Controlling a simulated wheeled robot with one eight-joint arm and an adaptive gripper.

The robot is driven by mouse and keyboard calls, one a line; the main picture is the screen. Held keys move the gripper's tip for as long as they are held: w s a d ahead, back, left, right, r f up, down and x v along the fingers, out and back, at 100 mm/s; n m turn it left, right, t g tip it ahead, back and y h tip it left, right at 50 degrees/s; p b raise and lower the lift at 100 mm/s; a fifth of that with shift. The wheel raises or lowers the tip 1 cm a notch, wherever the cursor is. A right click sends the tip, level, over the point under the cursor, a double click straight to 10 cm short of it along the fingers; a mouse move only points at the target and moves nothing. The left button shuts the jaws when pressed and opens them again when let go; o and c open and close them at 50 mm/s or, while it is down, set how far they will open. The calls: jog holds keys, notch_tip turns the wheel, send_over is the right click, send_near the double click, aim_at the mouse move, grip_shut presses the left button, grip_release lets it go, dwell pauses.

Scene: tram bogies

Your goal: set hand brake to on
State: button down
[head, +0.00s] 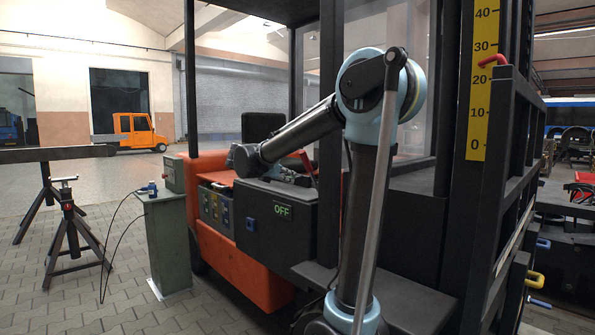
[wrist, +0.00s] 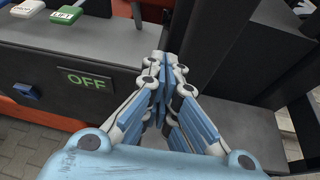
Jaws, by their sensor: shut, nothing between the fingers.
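A red lever (head: 306,162), which looks like the hand brake, stands at the forklift's dark side box, partly hidden by my arm. The dark box (head: 262,222) carries a sign (head: 282,210) reading OFF in green; the same sign shows in the wrist view (wrist: 86,80). My gripper (wrist: 161,62) is shut and empty, with its blue and white fingers together over the box's right end. In the head view it is mostly hidden around the forklift's seat area.
A dark mast post (wrist: 212,45) rises close to the right of my fingers. A green pedestal (head: 165,240) stands left of the orange forklift body (head: 235,260).

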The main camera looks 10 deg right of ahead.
jog(key=w+a+r+n+t, duration=0.1)
jog(key=w+a+r+n, duration=0.1)
jog(key=w+a+n, duration=0.15)
send_near(306, 161)
jog(key=shift+w+d+f, duration=1.6)
jog(key=shift+w+f, duration=0.75)
jog(key=shift+f, duration=0.25)
jog(key=shift+m+h, duration=0.4)
jog(key=shift+m, duration=0.05)
jog(key=shift+a+r, duration=0.1)
